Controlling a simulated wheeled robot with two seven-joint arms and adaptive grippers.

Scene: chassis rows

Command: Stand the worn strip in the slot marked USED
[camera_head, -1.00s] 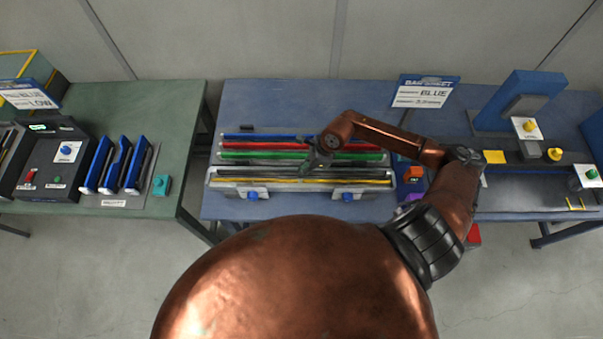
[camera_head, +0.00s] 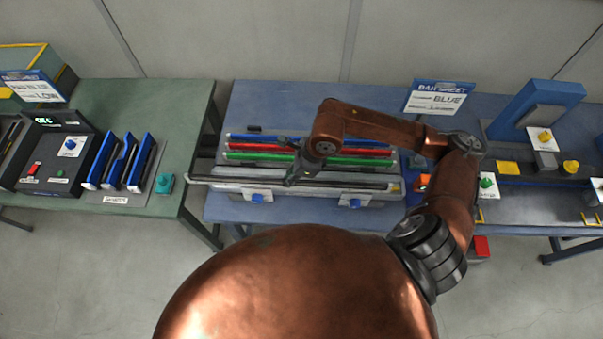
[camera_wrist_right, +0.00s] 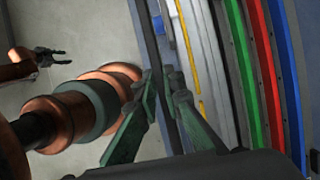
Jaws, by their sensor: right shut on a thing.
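A long dark strip (camera_head: 235,180) is in my right gripper (camera_head: 297,178), over the front edge of a pale clamp fixture (camera_head: 385,198). The strip lies roughly level, its left end past the fixture's left end. In the right wrist view the strip (camera_wrist_right: 147,35) passes between the green fingertips of my right gripper (camera_wrist_right: 161,82), beside the fixture's yellow line (camera_wrist_right: 185,50). I cannot tell its wear. My left gripper (camera_wrist_right: 58,57) shows in the right wrist view, its fingers apart and empty. I cannot read a USED mark; a blue-walled slotted holder (camera_head: 107,160) stands on the left bench.
Blue (camera_head: 248,137), red (camera_head: 250,147) and green (camera_head: 245,156) strips lie behind the fixture. A dark control box (camera_head: 50,175) and teal button box (camera_head: 165,183) flank the holder. A floor gap separates the benches.

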